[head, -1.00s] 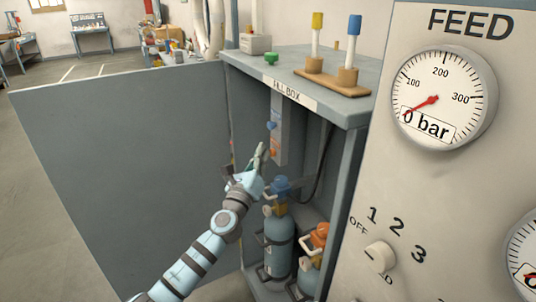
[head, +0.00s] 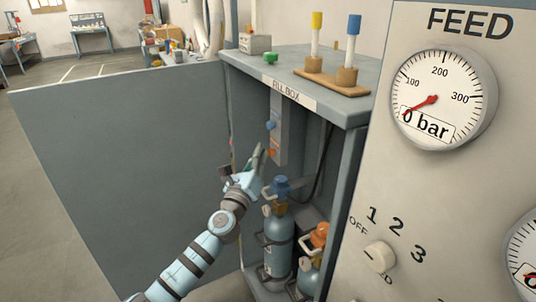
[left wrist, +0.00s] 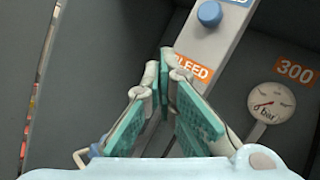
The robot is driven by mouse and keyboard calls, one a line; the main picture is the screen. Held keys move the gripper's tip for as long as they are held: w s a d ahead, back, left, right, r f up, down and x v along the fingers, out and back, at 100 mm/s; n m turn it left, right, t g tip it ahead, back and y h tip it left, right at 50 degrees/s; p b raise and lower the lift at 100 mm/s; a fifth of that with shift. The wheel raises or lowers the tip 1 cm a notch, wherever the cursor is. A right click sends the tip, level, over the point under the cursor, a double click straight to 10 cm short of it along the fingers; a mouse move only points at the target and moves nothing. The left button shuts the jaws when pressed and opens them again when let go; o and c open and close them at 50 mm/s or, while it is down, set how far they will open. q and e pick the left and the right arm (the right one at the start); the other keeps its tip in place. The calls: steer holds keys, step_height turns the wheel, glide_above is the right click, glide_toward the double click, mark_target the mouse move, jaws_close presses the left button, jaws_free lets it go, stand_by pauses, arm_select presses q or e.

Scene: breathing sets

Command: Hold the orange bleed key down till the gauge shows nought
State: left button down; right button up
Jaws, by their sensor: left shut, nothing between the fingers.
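My left gripper (head: 259,157) reaches into the open fill box, its fingers in front of the narrow grey key panel (head: 278,118). In the left wrist view the gripper (left wrist: 166,62) is shut and empty, its green-padded fingers meeting at the tips. The tips lie at the left end of the orange BLEED label (left wrist: 194,67) and cover part of it. The orange bleed key cannot be made out in the wrist view; in the head view an orange patch (head: 272,154) shows beside the fingers. My right gripper is out of view.
A blue key (left wrist: 209,13) sits higher on the panel. A blue-topped cylinder (head: 278,240) and an orange-topped one (head: 313,260) stand below in the box. The open door (head: 120,170) is at left. The FEED gauge (head: 443,97) at right reads 0 bar.

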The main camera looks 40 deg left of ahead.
arm_select(q)
steer(key=shift+s+a, duration=0.35)
steer(key=shift+s, duration=0.3)
steer(key=s, duration=0.1)
steer(key=s+a+b, duration=0.1)
steer(key=s, duration=0.1)
steer(key=s+a, duration=0.1)
steer(key=shift+s+a, duration=0.15)
steer(key=shift+s, duration=0.05)
stand_by(0.4)
